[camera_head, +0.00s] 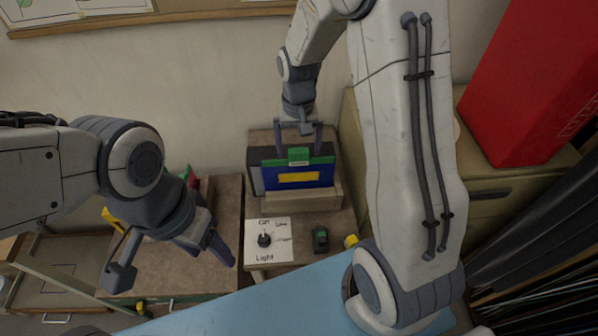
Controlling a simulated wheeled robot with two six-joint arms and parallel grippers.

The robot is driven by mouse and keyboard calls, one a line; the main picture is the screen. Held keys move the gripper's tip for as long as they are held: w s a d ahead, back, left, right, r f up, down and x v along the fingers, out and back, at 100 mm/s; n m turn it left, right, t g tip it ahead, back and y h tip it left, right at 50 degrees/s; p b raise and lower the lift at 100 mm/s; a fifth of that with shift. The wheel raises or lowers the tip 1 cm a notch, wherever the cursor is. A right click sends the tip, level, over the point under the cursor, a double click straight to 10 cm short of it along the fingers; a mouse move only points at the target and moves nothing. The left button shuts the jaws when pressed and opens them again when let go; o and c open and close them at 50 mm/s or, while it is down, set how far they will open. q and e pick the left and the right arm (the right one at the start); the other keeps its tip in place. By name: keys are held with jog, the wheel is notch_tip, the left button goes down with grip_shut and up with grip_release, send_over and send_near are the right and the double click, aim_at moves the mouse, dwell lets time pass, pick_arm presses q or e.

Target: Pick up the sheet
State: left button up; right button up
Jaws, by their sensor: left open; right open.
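A dark blue panel with a yellow rectangle and a green top strip, seemingly the sheet (272,181), stands upright in a beige holder (300,202) in the head view. My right gripper (299,148) is open, pointing down over the sheet's top edge. Its two fingers are spread to either side of the green tab (298,155); I cannot tell whether they touch the sheet. My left gripper (214,248) is open and empty, lower left of the holder, over the brown table.
A white panel with a black knob (264,240), marked Light, sits in front of the holder. A small dark green object (320,239) and a yellow one (351,241) are beside it. A light blue surface (255,312) fills the front. A red box (530,80) stands right.

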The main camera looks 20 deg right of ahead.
jog(key=shift+f, duration=0.25)
jog(key=shift+r, duration=0.1)
grip_shut()
jog(key=shift+w+r, duration=0.1)
jog(key=shift+r, duration=0.5)
notch_tip(320, 180, up, 17)
jog(key=b, duration=0.3)
jog(key=shift+b, duration=0.3)
jog(key=shift+f, duration=0.1)
